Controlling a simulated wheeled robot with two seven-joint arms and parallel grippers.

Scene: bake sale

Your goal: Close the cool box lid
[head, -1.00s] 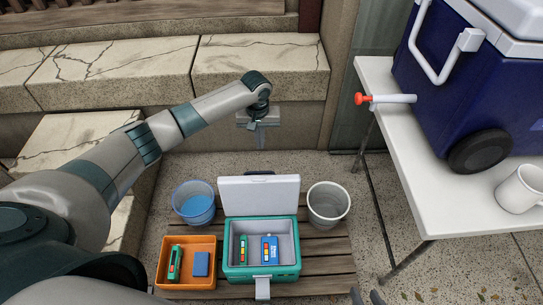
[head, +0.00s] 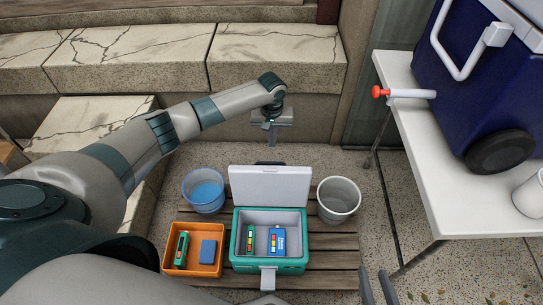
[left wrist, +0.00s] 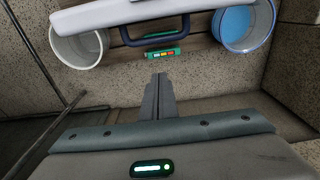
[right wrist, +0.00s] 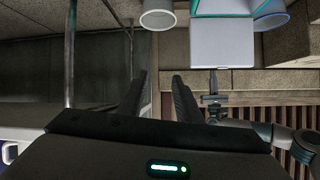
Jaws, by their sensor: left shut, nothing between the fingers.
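The teal cool box (head: 300,250) stands on a slatted wooden platform with its white lid (head: 270,186) raised open at the back. A green item (head: 250,240) and a blue item (head: 277,241) are inside. My left gripper (head: 270,143) is shut and empty, above and behind the raised lid, apart from it in the head view. The left wrist view shows its closed fingers (left wrist: 157,97), with the lid (left wrist: 85,18) and its dark handle (left wrist: 155,36) beyond. My right gripper (right wrist: 158,85) is open and empty; its fingertips (head: 377,287) show right of the box in the head view.
An orange tray (head: 191,272) sits left of the box. A blue bucket (head: 203,191) and a grey bucket (head: 338,200) flank the lid. A white table (head: 425,170) with a large blue cooler (head: 465,90) stands at right. Stone steps (head: 270,60) lie behind.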

